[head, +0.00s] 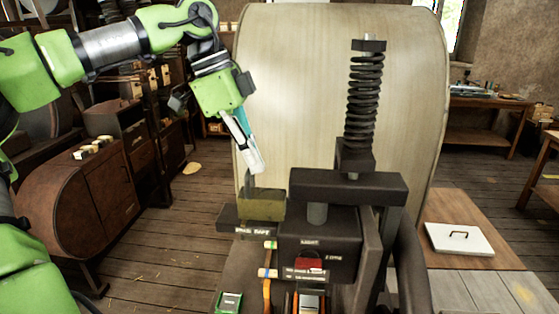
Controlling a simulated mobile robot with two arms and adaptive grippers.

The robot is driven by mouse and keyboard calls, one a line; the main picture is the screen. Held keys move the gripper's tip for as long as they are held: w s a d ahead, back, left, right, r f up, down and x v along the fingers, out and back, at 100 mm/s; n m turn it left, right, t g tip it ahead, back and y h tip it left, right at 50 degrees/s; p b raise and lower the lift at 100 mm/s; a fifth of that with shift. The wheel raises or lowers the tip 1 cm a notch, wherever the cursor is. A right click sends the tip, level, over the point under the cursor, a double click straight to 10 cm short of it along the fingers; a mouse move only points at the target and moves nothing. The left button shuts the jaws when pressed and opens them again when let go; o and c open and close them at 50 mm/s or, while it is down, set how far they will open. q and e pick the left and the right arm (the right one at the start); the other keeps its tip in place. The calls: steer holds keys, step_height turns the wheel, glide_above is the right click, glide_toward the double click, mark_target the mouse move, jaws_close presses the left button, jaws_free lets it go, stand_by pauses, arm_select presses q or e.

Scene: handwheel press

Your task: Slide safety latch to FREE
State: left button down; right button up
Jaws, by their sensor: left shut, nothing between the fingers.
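The dark handwheel press (345,187) stands in the middle of the head view, with a vertical spring (364,90) on top. My left gripper (257,166) points down, shut and empty, above an olive block (263,206) at the press's left side. A gap seems to lie between the fingertips and the block, though depth is hard to judge. A small red part (309,263) sits low on the press front, near small white lettering. The lettering is too small to read surely, and I cannot tell which part is the safety latch. My right gripper is not in view.
A hammer-like tool with an orange handle (267,292) and a green item (228,303) are at the bottom. A large pale curved panel (300,80) rises behind the press. A white board with a handle (459,239) lies at right. A brown cabinet (92,205) stands left.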

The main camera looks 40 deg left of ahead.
arm_select(q)
steer(key=shift+s+r, duration=0.1)
steer(key=shift+s, duration=0.1)
steer(key=v, duration=1.1)
steer(key=shift+a+r, duration=0.15)
steer(key=shift+r, duration=0.25)
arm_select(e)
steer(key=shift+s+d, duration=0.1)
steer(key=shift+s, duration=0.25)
